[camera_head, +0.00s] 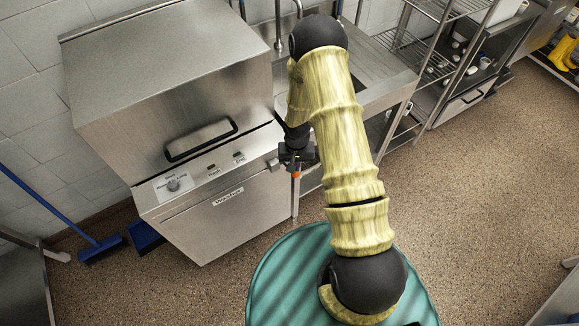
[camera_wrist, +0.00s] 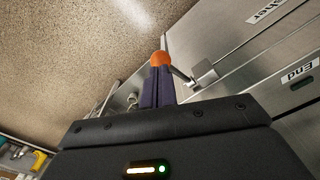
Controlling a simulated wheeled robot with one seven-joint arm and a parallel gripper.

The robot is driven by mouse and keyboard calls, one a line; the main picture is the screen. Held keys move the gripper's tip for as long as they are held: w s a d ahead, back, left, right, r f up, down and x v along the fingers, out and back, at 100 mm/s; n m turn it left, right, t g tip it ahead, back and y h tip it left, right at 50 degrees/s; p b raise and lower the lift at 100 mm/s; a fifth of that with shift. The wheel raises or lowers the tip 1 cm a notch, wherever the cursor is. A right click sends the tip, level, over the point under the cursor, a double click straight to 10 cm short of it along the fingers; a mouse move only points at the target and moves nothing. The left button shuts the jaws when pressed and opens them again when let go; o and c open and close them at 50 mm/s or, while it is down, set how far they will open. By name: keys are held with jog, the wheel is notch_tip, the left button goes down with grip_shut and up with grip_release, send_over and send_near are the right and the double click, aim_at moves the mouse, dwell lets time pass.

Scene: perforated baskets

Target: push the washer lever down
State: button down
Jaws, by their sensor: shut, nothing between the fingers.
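The washer (camera_head: 225,215) is a steel machine with its hood down, a "Washer" label on its front and a black handle on the hood. Its lever has an orange ball end (camera_wrist: 160,58) on a thin rod, joined to a grey block (camera_wrist: 205,73) on the washer's side. The orange end also shows small in the head view (camera_head: 296,174), just below my gripper (camera_head: 296,165). My gripper is shut and empty, its dark fingers (camera_wrist: 157,80) right at the orange end in the wrist view. I cannot tell whether they touch it.
A control panel with a dial (camera_head: 172,184) is on the washer's front. A steel counter (camera_head: 375,75) and wire shelves (camera_head: 420,45) stand to the right. A blue broom (camera_head: 100,248) is at the left. The brown floor at right is clear.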

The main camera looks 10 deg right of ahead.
aim_at(296, 174)
jog(key=shift+s+f+b, duration=0.15)
jog(key=shift+f+b, duration=3.15)
jog(key=shift+f, duration=0.9)
jog(key=shift+r, duration=0.1)
jog(key=shift+r+p, duration=4.1)
jog(key=shift+r, duration=1.85)
